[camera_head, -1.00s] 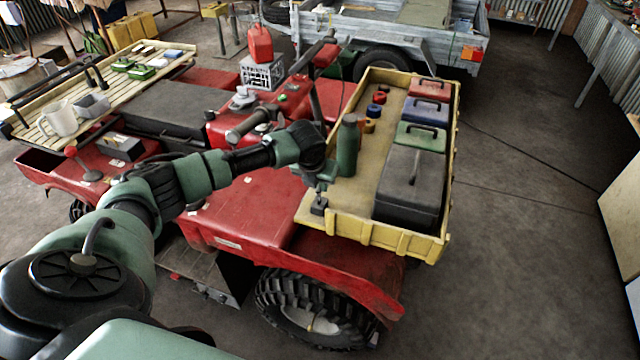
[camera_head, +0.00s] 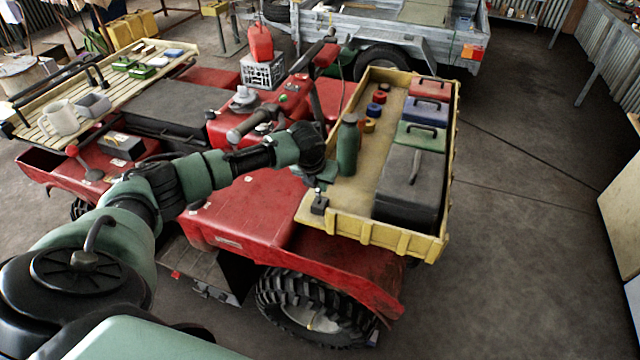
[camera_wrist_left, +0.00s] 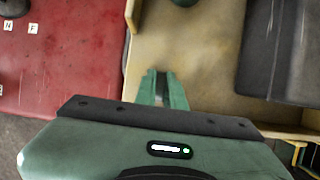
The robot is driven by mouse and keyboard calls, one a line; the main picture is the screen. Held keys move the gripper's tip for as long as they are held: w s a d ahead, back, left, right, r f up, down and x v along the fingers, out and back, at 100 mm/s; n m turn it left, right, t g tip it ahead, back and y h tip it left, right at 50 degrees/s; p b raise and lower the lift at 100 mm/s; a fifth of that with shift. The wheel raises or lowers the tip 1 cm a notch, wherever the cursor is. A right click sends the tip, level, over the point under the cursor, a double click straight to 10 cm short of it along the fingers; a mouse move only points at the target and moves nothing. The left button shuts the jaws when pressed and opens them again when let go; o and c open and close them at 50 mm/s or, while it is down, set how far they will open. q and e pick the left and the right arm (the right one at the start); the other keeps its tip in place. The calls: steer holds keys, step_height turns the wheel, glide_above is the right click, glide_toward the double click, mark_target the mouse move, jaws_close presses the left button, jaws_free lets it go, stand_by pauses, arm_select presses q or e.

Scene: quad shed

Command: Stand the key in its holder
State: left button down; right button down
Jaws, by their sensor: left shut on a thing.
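My left gripper (camera_head: 322,184) is over the near left corner of the yellow tray (camera_head: 310,213). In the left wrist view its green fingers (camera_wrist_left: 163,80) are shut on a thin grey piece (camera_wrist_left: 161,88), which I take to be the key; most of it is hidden. A small dark block (camera_head: 319,206), which looks like the holder, sits in the tray corner just in front of the gripper. The block is too small to make out any slot. It does not show clearly in the left wrist view. My right gripper is not in view.
A green bottle (camera_head: 347,148) stands in the tray close beside my left wrist. A dark grey case (camera_head: 408,190) and green, blue and red boxes line the tray's right side. Small coloured caps (camera_head: 375,110) lie farther back. The tray's middle strip is clear.

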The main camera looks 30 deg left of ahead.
arm_select(q)
steer(key=shift+f, duration=0.15)
steer(key=shift+f+b, duration=0.8)
steer(key=shift+f, duration=0.8)
steer(key=c, duration=1.4)
jaws_free()
steer(key=shift+r, duration=0.1)
